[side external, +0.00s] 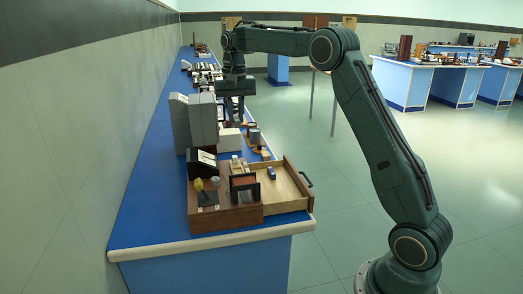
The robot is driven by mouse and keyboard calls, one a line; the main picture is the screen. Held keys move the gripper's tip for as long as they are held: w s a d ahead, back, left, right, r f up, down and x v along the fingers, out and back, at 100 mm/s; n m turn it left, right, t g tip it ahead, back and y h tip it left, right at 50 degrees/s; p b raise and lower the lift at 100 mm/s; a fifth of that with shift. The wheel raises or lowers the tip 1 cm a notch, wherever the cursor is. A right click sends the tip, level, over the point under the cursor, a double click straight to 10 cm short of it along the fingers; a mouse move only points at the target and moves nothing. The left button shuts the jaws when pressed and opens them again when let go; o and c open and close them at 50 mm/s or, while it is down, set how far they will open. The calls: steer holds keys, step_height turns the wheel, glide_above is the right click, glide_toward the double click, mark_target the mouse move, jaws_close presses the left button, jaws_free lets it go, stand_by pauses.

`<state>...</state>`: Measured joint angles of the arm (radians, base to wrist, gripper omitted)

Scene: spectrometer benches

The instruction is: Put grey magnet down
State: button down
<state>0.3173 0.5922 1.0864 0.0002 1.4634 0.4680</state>
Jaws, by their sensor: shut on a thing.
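My gripper (235,110) hangs pointing down above the blue bench, to the right of the tall grey boxes. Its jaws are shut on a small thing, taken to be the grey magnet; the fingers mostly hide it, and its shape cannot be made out. Whether it touches anything below cannot be told. A white block (230,140) stands on the bench just below the gripper.
Tall grey boxes (203,118) stand left of the gripper. In front is a wooden box (228,217) with an open drawer (292,204) holding a small blue-grey block (271,173). A grey cylinder (255,136) stands nearby. Several instruments crowd the bench (150,205) behind; its front left is clear.

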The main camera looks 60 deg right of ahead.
step_height(320, 180, down, 13)
steer(key=shift+r, duration=0.2)
steer(key=shift+f, duration=2.1)
steer(key=shift+f, duration=0.2)
steer(key=c, duration=1.4)
jaws_free()
steer(key=shift+o, duration=0.2)
steer(key=shift+r, duration=0.1)
step_height(320, 180, up, 12)
